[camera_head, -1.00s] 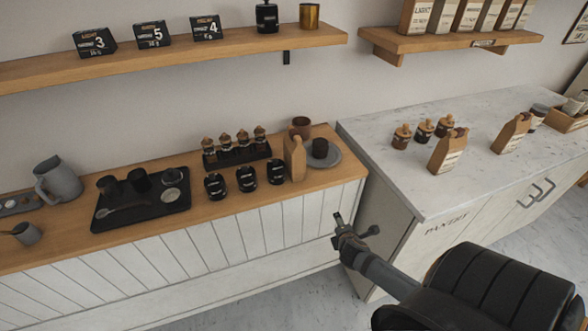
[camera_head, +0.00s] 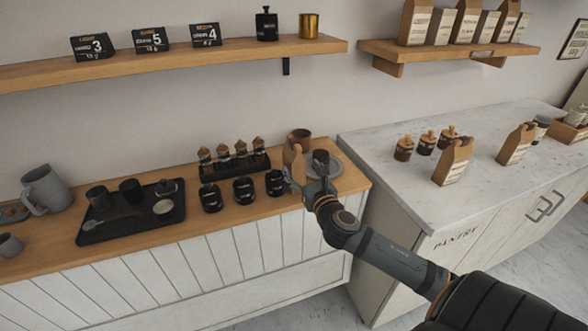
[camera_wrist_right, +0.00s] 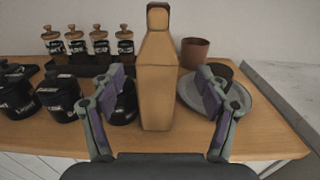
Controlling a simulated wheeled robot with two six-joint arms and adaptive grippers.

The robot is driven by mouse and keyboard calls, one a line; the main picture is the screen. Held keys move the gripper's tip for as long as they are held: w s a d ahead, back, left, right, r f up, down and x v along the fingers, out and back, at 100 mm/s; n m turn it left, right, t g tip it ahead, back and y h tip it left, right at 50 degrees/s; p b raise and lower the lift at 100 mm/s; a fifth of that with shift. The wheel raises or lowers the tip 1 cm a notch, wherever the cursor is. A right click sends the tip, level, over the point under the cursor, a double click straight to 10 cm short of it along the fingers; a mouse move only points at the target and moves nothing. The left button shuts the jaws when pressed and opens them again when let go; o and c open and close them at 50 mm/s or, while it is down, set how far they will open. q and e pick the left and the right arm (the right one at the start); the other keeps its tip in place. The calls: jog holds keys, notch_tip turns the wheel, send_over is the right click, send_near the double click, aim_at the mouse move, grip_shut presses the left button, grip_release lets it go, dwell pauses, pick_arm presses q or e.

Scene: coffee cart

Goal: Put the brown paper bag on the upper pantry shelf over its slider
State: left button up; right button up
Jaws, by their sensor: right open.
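A brown paper bag (camera_head: 292,160) stands upright near the right end of the wooden counter. In the right wrist view the bag (camera_wrist_right: 157,85) stands between the spread fingers of my right gripper (camera_wrist_right: 160,85). That gripper, also in the head view (camera_head: 308,178), is open at the bag, with no grip on it; a gap shows on both sides. The upper pantry shelf (camera_head: 432,46) is on the wall above the pantry counter and bears several bags in a row. A small plate (camera_head: 481,54) shows on its front edge; I cannot tell if this is the slider. My left gripper is out of view.
A grey plate (camera_wrist_right: 250,105) with a dark cup (camera_wrist_right: 218,72) is just right of the bag, and a brown cup (camera_wrist_right: 194,52) is behind it. Black jars (camera_head: 243,190) stand close on its left. Two more bags (camera_head: 453,162) (camera_head: 516,145) stand on the marble pantry counter (camera_head: 385,185).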

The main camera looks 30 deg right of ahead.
aim_at(294, 140)
jog(key=p+x, duration=0.1)
jog(key=x, duration=0.4)
jog(key=shift+w+a, duration=0.1)
jog(key=shift+a, duration=0.05)
jog(key=shift+w+f, duration=0.15)
jog(key=shift+w, duration=0.15)
jog(key=shift+s, duration=0.1)
jog(key=shift+c, duration=0.6)
grip_shut()
notch_tip(294, 140, up, 10)
jog(key=shift+r+p, duration=0.1)
jog(key=shift+p, duration=0.5)
